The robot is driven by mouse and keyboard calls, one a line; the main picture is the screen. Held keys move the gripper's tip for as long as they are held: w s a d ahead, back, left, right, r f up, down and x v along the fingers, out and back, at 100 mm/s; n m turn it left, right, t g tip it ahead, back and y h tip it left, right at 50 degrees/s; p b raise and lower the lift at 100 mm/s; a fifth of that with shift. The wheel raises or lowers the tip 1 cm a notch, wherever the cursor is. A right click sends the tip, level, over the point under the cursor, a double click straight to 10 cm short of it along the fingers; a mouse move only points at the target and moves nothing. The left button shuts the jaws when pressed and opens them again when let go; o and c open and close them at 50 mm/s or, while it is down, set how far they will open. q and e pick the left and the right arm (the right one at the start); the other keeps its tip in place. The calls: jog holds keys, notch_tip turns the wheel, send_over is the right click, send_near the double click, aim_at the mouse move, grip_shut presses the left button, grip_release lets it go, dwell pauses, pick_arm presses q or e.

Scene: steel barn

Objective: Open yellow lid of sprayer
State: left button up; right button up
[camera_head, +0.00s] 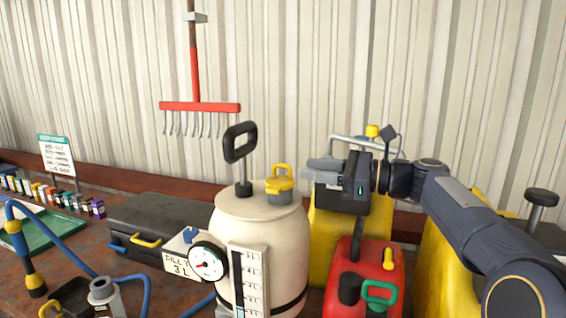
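The cream sprayer tank (255,235) stands upright in the middle of the bench, with a black pump handle (240,145) on top. Its yellow lid (280,182), with a raised loop grip, sits on the tank top to the right of the handle and looks closed. My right gripper (312,172) comes in from the right at about lid height, its fingertips pointing left just right of the lid. A small gap seems to show between them and the lid. Its finger opening is not clear from this angle. My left gripper is out of view.
A red can (368,272) and a yellow container (335,225) stand close under my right arm. A dark case (165,225), a pressure gauge (207,263) and a blue hose (65,248) lie left. A red rake (200,106) hangs on the wall.

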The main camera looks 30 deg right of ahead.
aim_at(284, 166)
jog(key=p+x, duration=0.1)
jog(key=x, duration=0.6)
jog(key=shift+a, duration=0.15)
jog(key=shift+c, duration=0.2)
grip_shut()
